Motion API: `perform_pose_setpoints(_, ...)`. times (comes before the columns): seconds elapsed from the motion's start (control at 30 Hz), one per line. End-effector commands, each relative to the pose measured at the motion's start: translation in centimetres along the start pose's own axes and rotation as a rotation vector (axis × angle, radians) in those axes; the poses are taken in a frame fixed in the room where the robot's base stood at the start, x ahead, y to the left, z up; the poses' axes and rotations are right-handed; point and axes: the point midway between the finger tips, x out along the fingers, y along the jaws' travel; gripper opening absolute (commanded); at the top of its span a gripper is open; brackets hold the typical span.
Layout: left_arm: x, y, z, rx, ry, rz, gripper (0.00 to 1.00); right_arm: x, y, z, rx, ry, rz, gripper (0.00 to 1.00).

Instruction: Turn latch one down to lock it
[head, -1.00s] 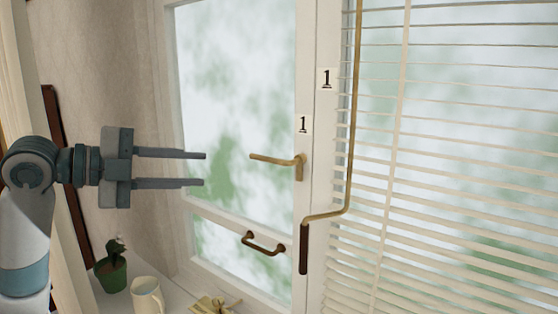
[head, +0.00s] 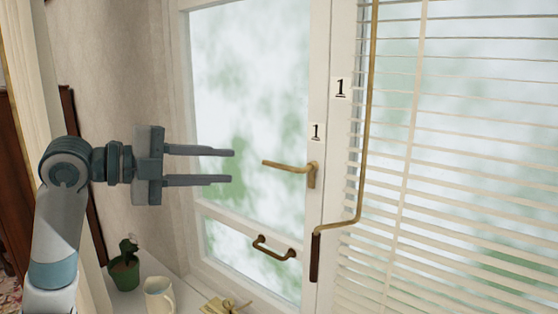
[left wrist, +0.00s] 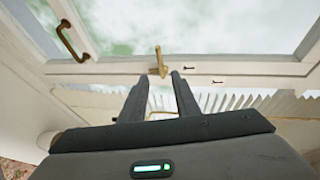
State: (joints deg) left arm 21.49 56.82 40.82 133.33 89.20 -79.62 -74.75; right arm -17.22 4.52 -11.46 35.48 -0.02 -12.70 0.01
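Latch one (head: 290,167) is a brass lever handle on the window frame, beside a label "1" (head: 317,132). Its lever points left, close to horizontal, from its mount on the frame. My left gripper (head: 232,165) is open and empty, to the left of the lever's tip and apart from it, with its fingers pointing right. In the left wrist view the latch (left wrist: 158,62) shows beyond and between the two open fingertips (left wrist: 160,76). My right gripper is in neither view.
A brown pull handle (head: 273,247) sits low on the window. A brass crank rod (head: 366,120) with a dark grip hangs right of the latch, before white blinds (head: 450,180). A potted plant (head: 124,273) and cream jug (head: 159,295) stand on the sill below.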

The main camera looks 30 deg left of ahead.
Motion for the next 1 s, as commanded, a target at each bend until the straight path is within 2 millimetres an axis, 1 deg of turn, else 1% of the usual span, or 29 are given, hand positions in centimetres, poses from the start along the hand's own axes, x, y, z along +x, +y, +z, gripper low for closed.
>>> perform_pose_setpoints(0.03,0.8,-0.4,-0.1,-0.002,0.003,0.000,0.29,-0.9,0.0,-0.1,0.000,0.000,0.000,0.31)
perform_pose_setpoints(0.2,3.7,-0.5,-0.1,-0.002,0.004,-0.001,0.29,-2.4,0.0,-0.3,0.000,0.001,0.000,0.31)
perform_pose_setpoints(0.4,7.3,-0.5,-0.2,-0.002,0.004,-0.001,0.29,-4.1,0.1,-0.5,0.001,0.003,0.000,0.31)
perform_pose_setpoints(0.6,10.4,-0.4,-0.2,-0.003,0.004,-0.001,0.29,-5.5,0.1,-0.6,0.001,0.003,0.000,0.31)
perform_pose_setpoints(0.8,12.5,-0.2,-0.1,-0.002,0.002,-0.002,0.29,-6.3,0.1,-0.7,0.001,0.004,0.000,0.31)
perform_pose_setpoints(1.0,13.5,-0.1,-0.1,0.001,0.002,0.000,0.29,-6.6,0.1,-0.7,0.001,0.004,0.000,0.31)
